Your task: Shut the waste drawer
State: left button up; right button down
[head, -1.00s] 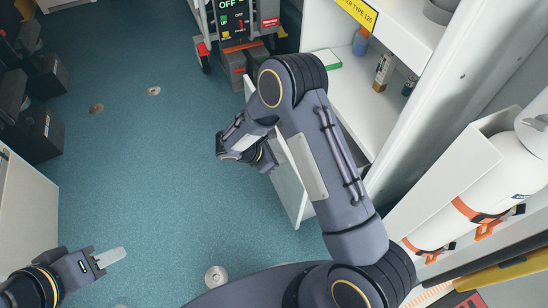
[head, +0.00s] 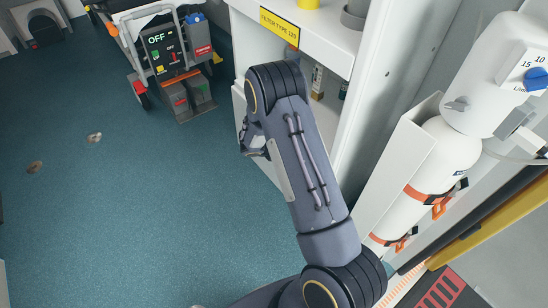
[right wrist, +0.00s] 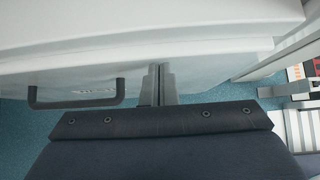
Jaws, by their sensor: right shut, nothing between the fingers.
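The waste drawer's white front (right wrist: 205,65) fills the upper part of the right wrist view, with a dark bar handle (right wrist: 76,97) at the left. My right gripper (right wrist: 157,72) is shut and empty, its fingertips right at this front beside the handle. I cannot tell whether they touch it. In the head view a strip of the white front (head: 240,101) shows left of my right arm, which covers most of it. The right hand (head: 253,145) is partly hidden behind the arm there. How far the drawer stands out is hidden. My left gripper is out of view.
A white cabinet with a yellow filter label (head: 279,31) stands above and behind my arm. A white gas cylinder (head: 437,160) with orange straps is at the right. A wheeled frame with an equipment box (head: 165,55) stands at the back.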

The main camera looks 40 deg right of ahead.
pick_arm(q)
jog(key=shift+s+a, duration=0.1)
pick_arm(e)
jog(key=shift+d+r, duration=0.15)
jog(key=shift+d, duration=0.8)
